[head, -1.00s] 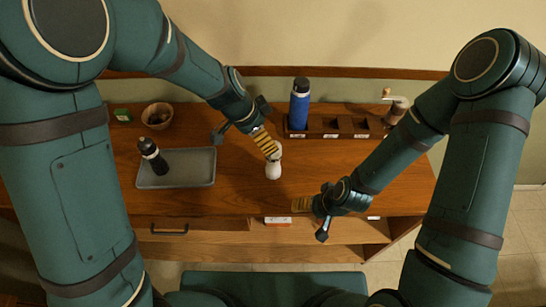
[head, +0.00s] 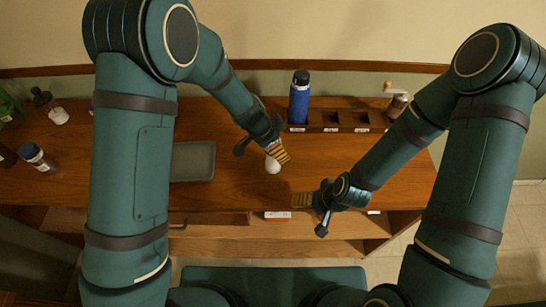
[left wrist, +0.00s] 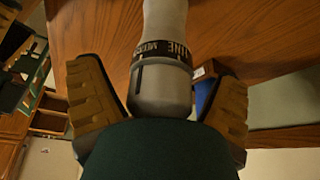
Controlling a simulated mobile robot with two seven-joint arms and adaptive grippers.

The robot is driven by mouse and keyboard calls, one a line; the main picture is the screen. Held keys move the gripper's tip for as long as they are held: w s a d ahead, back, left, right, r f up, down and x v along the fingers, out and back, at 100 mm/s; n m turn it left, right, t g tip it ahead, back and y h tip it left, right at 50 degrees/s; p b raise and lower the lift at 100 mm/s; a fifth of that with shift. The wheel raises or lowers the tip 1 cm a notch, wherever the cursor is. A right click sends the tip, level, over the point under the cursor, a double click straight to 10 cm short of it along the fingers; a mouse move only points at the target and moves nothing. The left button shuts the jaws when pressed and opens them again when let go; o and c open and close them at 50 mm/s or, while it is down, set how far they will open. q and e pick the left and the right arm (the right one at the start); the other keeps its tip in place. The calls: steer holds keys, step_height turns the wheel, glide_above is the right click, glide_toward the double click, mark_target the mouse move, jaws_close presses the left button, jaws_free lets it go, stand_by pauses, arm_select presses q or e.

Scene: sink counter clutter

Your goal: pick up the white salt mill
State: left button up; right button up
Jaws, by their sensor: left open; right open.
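The white salt mill (head: 273,165) stands on the wooden counter near the middle of the head view, its upper part hidden by my left gripper (head: 280,152). In the left wrist view the mill (left wrist: 162,85) is pale with a dark lettered band, and it lies between the two spread finger pads. My left gripper is open around it, with a gap visible on each side. My right gripper (head: 303,200) is open and empty near the counter's front edge, to the right of and nearer than the mill.
A blue bottle (head: 299,100) stands in a dark compartment rack (head: 345,122) behind the mill. A grinder (head: 397,103) stands back right. A grey tray (head: 195,165) lies left, partly behind my left arm. A dispenser (head: 58,115) and a jar (head: 37,157) stand far left.

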arm_select(q)
steer(key=c, duration=1.4)
